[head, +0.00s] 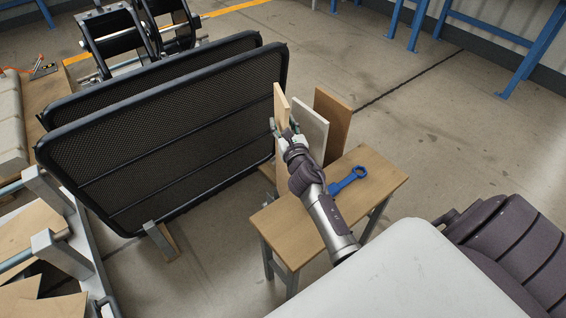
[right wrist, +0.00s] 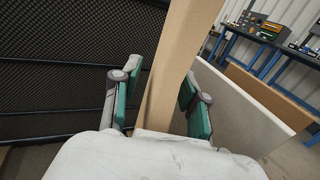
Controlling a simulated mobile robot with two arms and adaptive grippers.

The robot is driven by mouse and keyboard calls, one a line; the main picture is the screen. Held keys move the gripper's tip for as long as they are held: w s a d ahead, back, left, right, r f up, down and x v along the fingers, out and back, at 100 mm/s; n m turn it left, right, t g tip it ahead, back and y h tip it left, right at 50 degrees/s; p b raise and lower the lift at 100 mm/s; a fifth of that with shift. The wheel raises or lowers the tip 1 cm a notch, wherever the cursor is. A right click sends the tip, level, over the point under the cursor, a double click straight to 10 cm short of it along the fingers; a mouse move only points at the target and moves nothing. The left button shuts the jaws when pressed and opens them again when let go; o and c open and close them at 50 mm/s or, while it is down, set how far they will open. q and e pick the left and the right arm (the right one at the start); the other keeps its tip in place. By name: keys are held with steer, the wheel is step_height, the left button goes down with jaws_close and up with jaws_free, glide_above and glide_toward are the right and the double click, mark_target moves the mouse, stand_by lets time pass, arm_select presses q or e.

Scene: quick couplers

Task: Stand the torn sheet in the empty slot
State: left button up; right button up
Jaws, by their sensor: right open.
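Two large black-framed mesh sheets (head: 165,140) stand upright, one behind the other; I see no tear in them. Right of them, a narrow tan board (head: 281,105), a pale grey board (head: 311,128) and a brown board (head: 334,118) stand upright. My right gripper (head: 283,132) is open at the tan board. In the right wrist view, its green-padded fingers (right wrist: 158,100) are on either side of the tan board (right wrist: 178,60), with gaps showing. The slots at the boards' feet are hidden. My left gripper is out of view.
A small wooden table (head: 290,225) stands below my right arm, with a blue ring spanner (head: 347,182) on it. A grey metal frame (head: 62,225) and wood pieces are at the left. Open floor lies beyond the boards.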

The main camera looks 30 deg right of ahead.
jaws_close()
stand_by(0.4)
